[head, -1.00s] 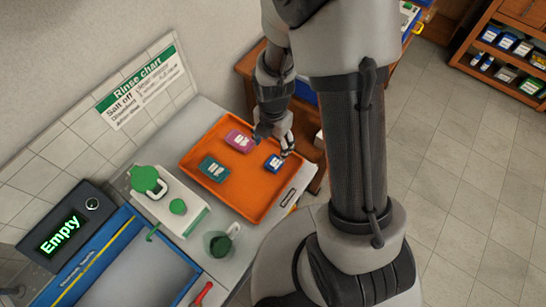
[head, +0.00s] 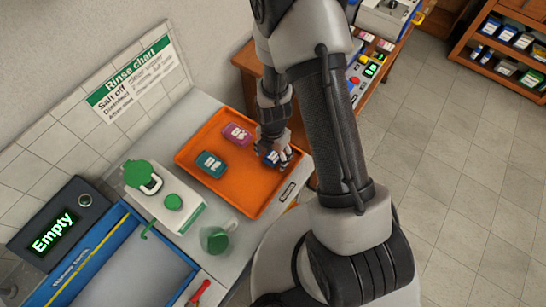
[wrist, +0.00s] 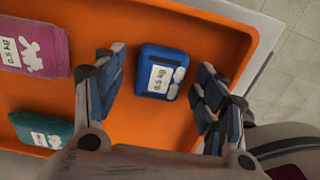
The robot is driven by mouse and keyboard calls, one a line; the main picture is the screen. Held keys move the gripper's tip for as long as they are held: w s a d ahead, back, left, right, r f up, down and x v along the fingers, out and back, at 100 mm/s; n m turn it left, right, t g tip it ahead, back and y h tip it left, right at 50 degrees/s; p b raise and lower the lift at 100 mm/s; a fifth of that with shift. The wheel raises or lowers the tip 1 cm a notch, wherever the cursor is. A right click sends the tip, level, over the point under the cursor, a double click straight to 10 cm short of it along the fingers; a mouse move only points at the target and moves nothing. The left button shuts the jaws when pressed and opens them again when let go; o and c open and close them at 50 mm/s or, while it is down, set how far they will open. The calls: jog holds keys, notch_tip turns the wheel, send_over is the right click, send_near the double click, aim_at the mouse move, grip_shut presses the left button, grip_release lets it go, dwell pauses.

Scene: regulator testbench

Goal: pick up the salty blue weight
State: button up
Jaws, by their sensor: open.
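The blue weight (wrist: 155,72) lies in the orange tray (head: 255,205) near its right side. It has a white label reading 0.5 kg and whitish patches beside the label. My gripper (wrist: 162,78) is open, with one finger to the left and one to the right of the blue weight in the wrist view. Gaps of orange tray show between the fingers and the weight, and it does not appear gripped. In the head view the fingers partly cover the blue weight (head: 269,156).
A pink weight (head: 237,135) and a teal weight (head: 210,164) share the tray.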

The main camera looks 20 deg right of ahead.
grip_shut()
dwell(0.8)
jog(key=shift+r, duration=0.15)
